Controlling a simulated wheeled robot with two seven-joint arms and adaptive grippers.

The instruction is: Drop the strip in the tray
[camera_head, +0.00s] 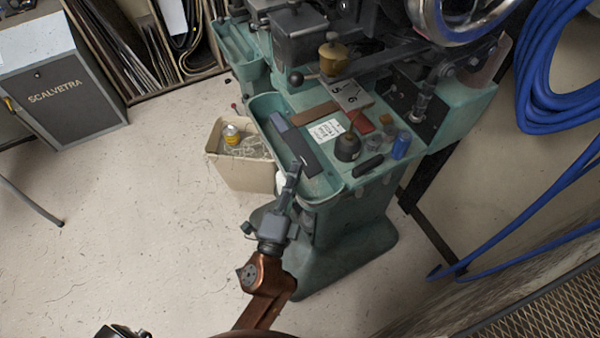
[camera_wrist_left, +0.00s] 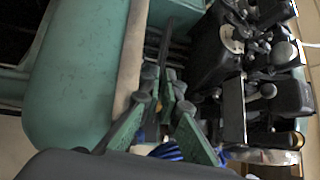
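The tray (camera_head: 262,103) is a long teal trough with rounded ends on the front left of the machine. A dark grey strip (camera_head: 306,153) lies across or above its right side, with a blue-grey piece (camera_head: 279,123) at its far end. My left gripper (camera_head: 297,170) is at the strip's near end, over the tray. In the left wrist view its green fingers (camera_wrist_left: 168,98) come close together, and a dark flat piece (camera_wrist_left: 162,45) reaches beyond them. I cannot tell whether they grip it. My right gripper does not show.
The teal machine (camera_head: 345,225) bears a black knob (camera_head: 347,147), a blue cylinder (camera_head: 401,145), a brown strip (camera_head: 314,112) and a white card (camera_head: 326,131). A cream bin (camera_head: 245,172) stands left of its base. Blue hose (camera_head: 540,90) hangs at right.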

